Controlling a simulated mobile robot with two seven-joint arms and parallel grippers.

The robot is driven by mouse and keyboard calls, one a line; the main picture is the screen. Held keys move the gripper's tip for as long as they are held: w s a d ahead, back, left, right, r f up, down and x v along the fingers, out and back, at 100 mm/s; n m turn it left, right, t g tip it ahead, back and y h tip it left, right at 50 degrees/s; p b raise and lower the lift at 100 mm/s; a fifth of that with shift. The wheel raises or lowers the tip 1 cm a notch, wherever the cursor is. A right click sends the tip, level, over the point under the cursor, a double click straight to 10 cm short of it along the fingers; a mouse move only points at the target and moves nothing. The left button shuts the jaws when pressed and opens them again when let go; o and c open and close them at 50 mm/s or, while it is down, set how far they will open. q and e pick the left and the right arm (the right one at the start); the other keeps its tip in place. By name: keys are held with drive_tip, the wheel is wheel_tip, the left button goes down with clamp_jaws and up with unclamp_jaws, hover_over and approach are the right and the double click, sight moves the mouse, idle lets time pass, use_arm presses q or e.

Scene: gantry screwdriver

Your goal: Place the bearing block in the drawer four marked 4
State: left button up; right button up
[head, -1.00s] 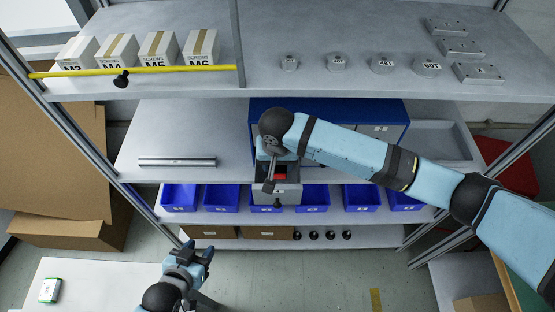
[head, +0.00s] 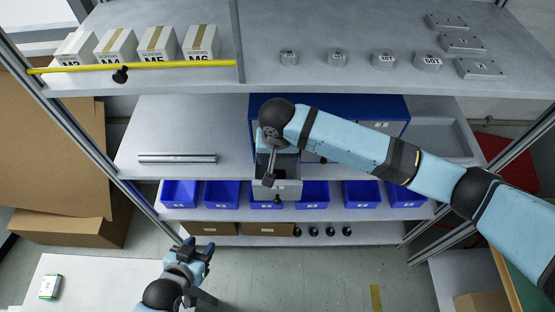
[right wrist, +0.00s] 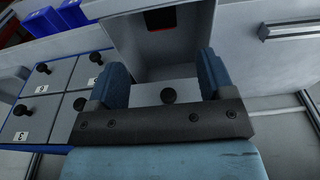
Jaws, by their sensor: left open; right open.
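A grey drawer (head: 287,189) stands pulled out of the blue cabinet (head: 300,101); its number is not readable. A red patch (right wrist: 163,27) shows deep inside this drawer in the right wrist view; I cannot tell whether it is the bearing block. My right gripper (right wrist: 163,75) is open and empty at the drawer's front, with the drawer's round black knob (right wrist: 168,97) showing between its fingers. In the head view the right arm hides part of the cabinet. My left gripper (head: 201,250) is open and empty, low in front of the shelves.
Closed drawers with knobs and labels (right wrist: 42,86) sit beside the open one. Blue bins (head: 222,194) line the shelf below. Screw boxes (head: 115,46), grey weights (head: 383,60) and flat grey blocks (head: 462,44) stand on the top shelf. A metal bar (head: 177,158) lies left of the cabinet.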

wheel_tip(320, 180, up, 11)
drive_tip(key=s, duration=0.1)
drive_tip(key=shift+s+b, duration=0.2)
drive_tip(key=shift+b, duration=0.25)
